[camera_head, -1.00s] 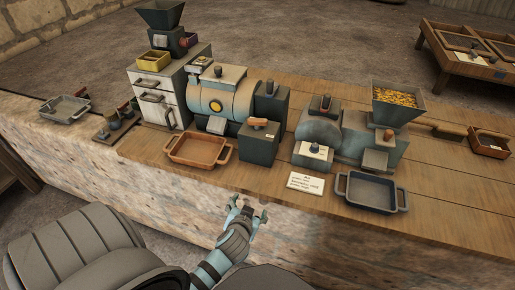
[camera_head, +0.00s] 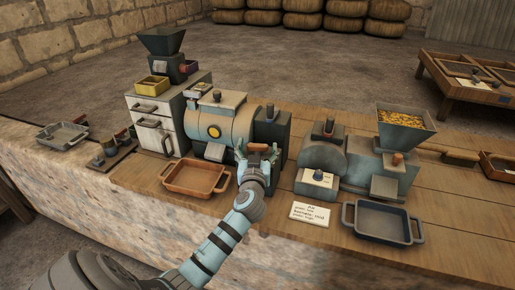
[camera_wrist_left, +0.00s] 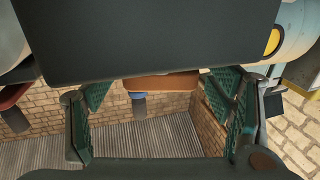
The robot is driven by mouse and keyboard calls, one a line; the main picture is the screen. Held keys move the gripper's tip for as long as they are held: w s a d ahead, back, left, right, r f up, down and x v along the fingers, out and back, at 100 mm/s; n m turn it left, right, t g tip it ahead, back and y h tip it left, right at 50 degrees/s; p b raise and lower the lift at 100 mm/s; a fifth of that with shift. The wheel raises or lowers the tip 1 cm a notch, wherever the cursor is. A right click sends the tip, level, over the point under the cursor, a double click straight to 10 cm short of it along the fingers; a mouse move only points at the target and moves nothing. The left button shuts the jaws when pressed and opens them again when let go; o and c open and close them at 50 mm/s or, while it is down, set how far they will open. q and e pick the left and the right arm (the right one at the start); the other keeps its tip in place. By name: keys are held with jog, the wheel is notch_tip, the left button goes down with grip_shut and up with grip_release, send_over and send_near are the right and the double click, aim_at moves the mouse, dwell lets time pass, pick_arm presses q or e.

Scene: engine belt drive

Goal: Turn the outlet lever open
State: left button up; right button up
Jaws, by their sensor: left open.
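A lever with an orange-brown handle (camera_head: 259,147) sits on the front of the dark box beside the roaster-like drum machine (camera_head: 228,122). I take it as the outlet lever. In the left wrist view the brown handle (camera_wrist_left: 162,82) lies crosswise ahead, between the two fingers in the picture, below a large dark panel (camera_wrist_left: 150,35). My left gripper (camera_head: 258,154) is open and empty, right in front of the handle. Its fingers flank the handle; I cannot tell whether they touch it. The fingers partly hide the box front. My right gripper is not in view.
An orange-brown tray (camera_head: 196,190) stands left of my left gripper. A label card (camera_head: 312,213) and a dark blue-grey tray (camera_head: 384,238) lie to the right. A second machine (camera_head: 350,160) with a filled hopper (camera_head: 405,120) stands behind them.

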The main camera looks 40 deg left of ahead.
pick_arm(q)
jog(key=shift+w+a, duration=0.2)
jog(key=shift+w, duration=0.1)
jog(key=c, duration=1.2)
jog(key=shift+s+a+r+m+t+h+p, duration=0.1)
jog(key=shift+m+t+h+p, duration=0.25)
jog(key=shift+m+h, duration=0.35)
jog(key=shift+m+t+h, duration=0.45)
jog(key=shift+m+h, duration=0.05)
jog(key=shift+h, duration=0.3)
jog(key=shift+m+t+h, duration=0.3)
jog(key=shift+m+h, duration=0.1)
jog(key=shift+h, duration=0.3)
